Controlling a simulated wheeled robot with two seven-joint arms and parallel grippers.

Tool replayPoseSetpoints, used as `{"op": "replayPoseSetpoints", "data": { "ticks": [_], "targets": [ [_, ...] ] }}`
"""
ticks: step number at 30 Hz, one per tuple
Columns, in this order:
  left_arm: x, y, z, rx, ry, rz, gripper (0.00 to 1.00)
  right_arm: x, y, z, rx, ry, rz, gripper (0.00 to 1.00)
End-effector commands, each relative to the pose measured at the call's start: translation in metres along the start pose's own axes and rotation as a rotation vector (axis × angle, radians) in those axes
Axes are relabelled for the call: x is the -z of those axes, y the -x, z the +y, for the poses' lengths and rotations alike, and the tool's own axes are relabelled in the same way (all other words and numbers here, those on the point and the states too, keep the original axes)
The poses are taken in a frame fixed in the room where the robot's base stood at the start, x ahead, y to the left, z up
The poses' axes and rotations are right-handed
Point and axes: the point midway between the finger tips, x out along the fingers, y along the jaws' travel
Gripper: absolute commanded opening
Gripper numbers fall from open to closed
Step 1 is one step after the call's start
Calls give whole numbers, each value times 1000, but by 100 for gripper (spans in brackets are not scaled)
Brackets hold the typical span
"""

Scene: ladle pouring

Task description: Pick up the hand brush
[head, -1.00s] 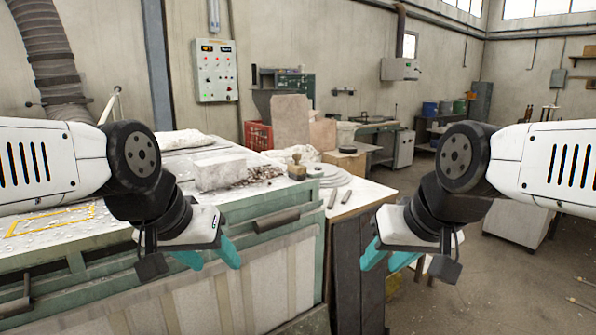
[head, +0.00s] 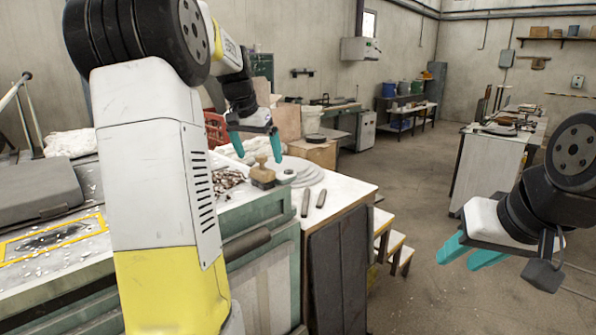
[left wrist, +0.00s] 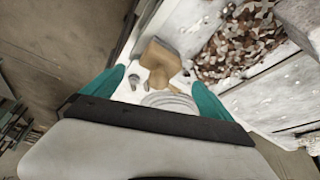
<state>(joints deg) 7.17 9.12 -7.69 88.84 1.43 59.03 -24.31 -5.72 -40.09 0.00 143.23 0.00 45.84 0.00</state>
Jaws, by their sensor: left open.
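The hand brush (head: 262,174), a small tan block with a knobbed top, stands on the bench top in the head view. It also shows in the left wrist view (left wrist: 160,62), between the fingertips in the picture. My left gripper (head: 257,151) is open and empty, with its teal fingers above the brush and pointing down. Both its fingers show in the left wrist view (left wrist: 155,78); I see no contact with the brush. My right gripper (head: 456,256) hangs at the lower right over the floor, fingers apart and empty.
Grey round discs (head: 306,172) are stacked beside the brush. Brown chips (left wrist: 238,45) lie on its other side. Two dark bars (head: 312,200) lie near the bench's front corner. A red crate (head: 216,130) and a cardboard box (head: 318,153) stand behind. My left arm hides part of the bench.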

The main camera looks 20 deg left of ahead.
Motion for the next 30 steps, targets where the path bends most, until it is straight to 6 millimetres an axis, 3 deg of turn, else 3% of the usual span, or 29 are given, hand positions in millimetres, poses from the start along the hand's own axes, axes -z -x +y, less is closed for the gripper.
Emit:
{"op": "replayPoseSetpoints", "data": {
  "ticks": [15, 25, 30],
  "targets": [
    [0, -66, 1, -1, 0, -3, 97, 0, 0, 0, 0, 0, 0, 36],
    [0, -75, 1, 0, 0, -1, 97, 0, 0, 0, 0, 0, 0, 36],
    [0, -75, 1, 0, 0, 0, 65, 0, 0, 0, 0, 0, 0, 36]
  ]
}}
